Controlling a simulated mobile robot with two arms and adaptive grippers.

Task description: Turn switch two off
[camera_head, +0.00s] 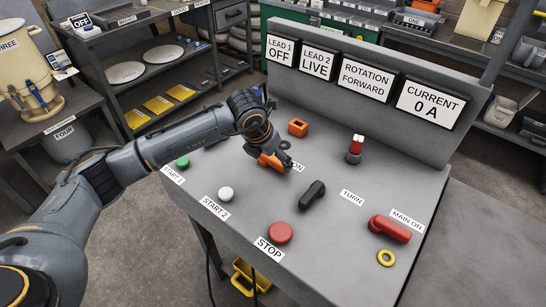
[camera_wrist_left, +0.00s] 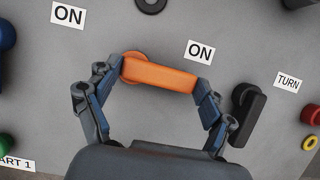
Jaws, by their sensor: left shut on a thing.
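An orange switch handle (camera_head: 272,163) sits on the grey control desk (camera_head: 335,255), and my left gripper (camera_head: 266,152) is shut on it. In the left wrist view the fingers press on the two ends of the orange handle (camera_wrist_left: 158,74). Its right end points toward an ON label (camera_wrist_left: 199,52). A second orange switch (camera_head: 298,128) stands behind it in the head view, clear of the gripper. The LEAD 2 display (camera_head: 317,64) reads LIVE, and the LEAD 1 display (camera_head: 280,51) reads OFF. My right gripper is not in view.
A black TURN handle (camera_head: 312,195) is close on the right of the gripper. Nearby are a red STOP button (camera_head: 280,232), a white button (camera_head: 226,194), a green button (camera_head: 182,162), a red MAIN ON handle (camera_head: 389,229) and a red-topped post (camera_head: 355,148). The current display (camera_head: 429,104) reads 0 A.

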